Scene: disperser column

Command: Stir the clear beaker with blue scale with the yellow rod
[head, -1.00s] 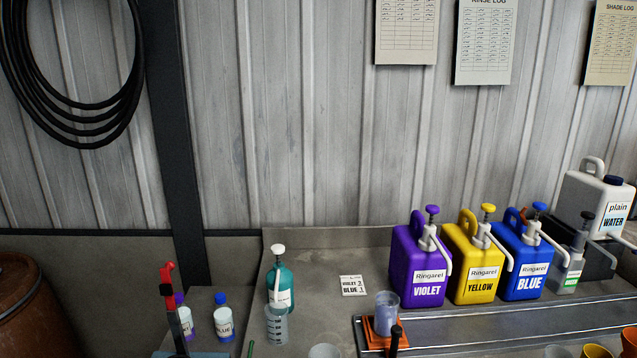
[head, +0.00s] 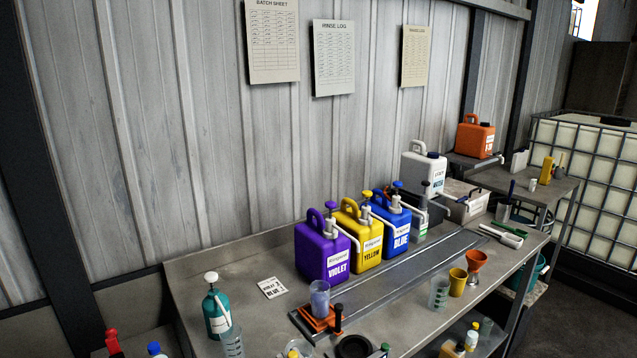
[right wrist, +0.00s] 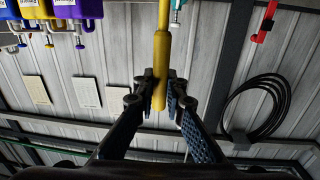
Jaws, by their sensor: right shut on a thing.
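My right gripper (right wrist: 167,88) is shut on the yellow rod (right wrist: 161,62) in the right wrist view. The rod runs up out of the picture, so its far end is hidden. A second clear beaker with scale marks (head: 232,343) stands at the front left, and a third (head: 439,291) at the front right. I cannot tell the scale colours for certain. Neither gripper shows in the head view.
Violet (head: 318,252), yellow (head: 359,245) and blue (head: 393,228) pump jugs line the back of the bench (head: 240,258). A teal bottle (head: 216,312) stands at left.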

